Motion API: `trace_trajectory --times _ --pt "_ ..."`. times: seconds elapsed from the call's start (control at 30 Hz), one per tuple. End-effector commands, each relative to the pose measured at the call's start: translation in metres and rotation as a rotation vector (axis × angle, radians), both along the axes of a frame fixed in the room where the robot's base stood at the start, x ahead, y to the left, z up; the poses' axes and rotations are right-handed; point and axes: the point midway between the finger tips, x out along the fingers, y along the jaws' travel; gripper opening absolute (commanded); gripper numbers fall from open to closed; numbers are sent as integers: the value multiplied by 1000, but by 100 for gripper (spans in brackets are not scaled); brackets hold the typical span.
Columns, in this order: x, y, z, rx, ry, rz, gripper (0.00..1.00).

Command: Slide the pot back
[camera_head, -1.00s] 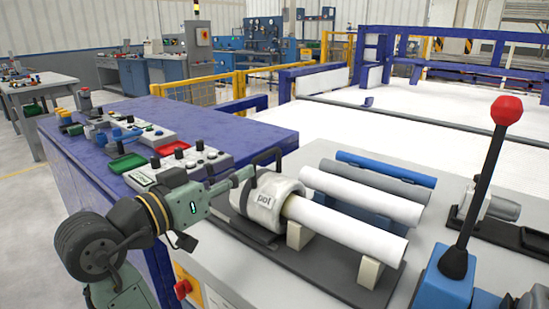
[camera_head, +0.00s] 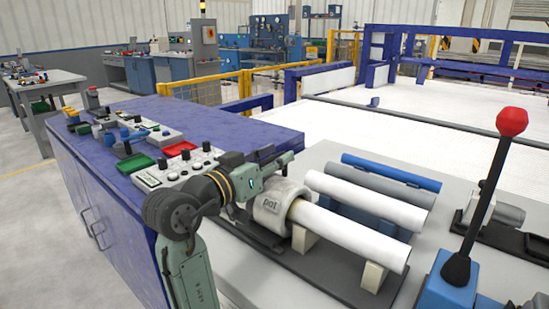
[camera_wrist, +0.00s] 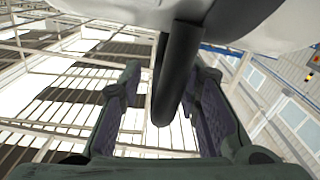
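The white pot (camera_head: 268,205), a thick cylinder lettered "pot", sits around the left end of the front white pipe (camera_head: 350,235). My gripper (camera_head: 277,160) is at the top of the pot, reaching in from the left. In the wrist view a dark bar (camera_wrist: 176,80), which looks like the pot's handle, stands between my two fingers (camera_wrist: 163,100). The fingers are apart, with a clear gap on the bar's left side. The bar lies closer to the right finger; I cannot tell if they touch. My arm hides part of the pot's left side.
Another white pipe (camera_head: 365,200), a grey pipe and a blue pipe (camera_head: 390,171) lie in parallel behind. A lever with a red knob (camera_head: 512,122) stands at right. A blue bench (camera_head: 225,125) with control boxes and trays is at left.

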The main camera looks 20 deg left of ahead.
Motion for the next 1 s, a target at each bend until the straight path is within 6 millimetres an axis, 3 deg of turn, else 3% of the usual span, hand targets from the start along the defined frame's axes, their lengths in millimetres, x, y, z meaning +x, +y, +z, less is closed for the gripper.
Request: trace_trajectory --times 0.43,1.0 --pt "0 0 0 0 0 0 1" --pt "0 1 0 0 -1 1 0"
